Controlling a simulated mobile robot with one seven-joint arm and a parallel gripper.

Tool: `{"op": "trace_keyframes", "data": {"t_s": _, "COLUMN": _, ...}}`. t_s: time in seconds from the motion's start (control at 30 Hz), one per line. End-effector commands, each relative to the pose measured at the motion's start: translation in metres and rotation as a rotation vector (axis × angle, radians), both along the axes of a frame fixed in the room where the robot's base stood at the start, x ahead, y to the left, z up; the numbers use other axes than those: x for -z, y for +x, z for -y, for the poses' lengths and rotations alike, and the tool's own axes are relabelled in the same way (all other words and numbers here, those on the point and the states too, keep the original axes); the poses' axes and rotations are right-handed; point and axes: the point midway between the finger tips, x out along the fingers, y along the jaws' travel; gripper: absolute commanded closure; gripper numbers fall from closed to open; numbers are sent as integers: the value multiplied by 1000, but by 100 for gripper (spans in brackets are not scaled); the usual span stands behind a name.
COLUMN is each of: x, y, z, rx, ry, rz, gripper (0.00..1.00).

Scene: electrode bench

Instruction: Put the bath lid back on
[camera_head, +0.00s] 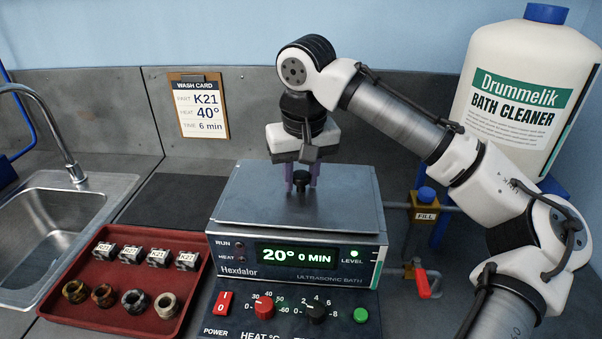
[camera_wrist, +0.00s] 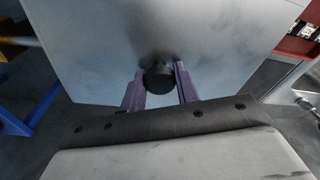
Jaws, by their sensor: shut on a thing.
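The bath lid (camera_head: 252,203) is a flat grey metal plate with a black knob (camera_head: 301,180) at its middle. It lies over the top of the ultrasonic bath (camera_head: 297,262), and I see no clear gap between them. My gripper (camera_head: 302,183) points down above the lid, with its purple fingers on either side of the knob. In the wrist view the gripper (camera_wrist: 160,84) is shut on the knob (camera_wrist: 158,77), with the lid (camera_wrist: 100,40) spread out beneath. The bath's display reads 20° and 0 MIN, and the LEVEL light is green.
A wash card (camera_head: 198,105) hangs behind.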

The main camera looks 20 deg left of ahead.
Motion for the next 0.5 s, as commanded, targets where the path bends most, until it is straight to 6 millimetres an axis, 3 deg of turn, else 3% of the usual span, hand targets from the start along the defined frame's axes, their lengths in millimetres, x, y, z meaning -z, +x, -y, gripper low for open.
{"op": "trace_keyframes", "data": {"t_s": 0.47, "x": 6, "y": 0, "z": 0, "rx": 0, "ry": 1, "rz": 0, "gripper": 100}}
{"op": "trace_keyframes", "data": {"t_s": 0.5, "x": 5, "y": 0, "z": 0, "rx": 0, "ry": 1, "rz": 1, "gripper": 64}}
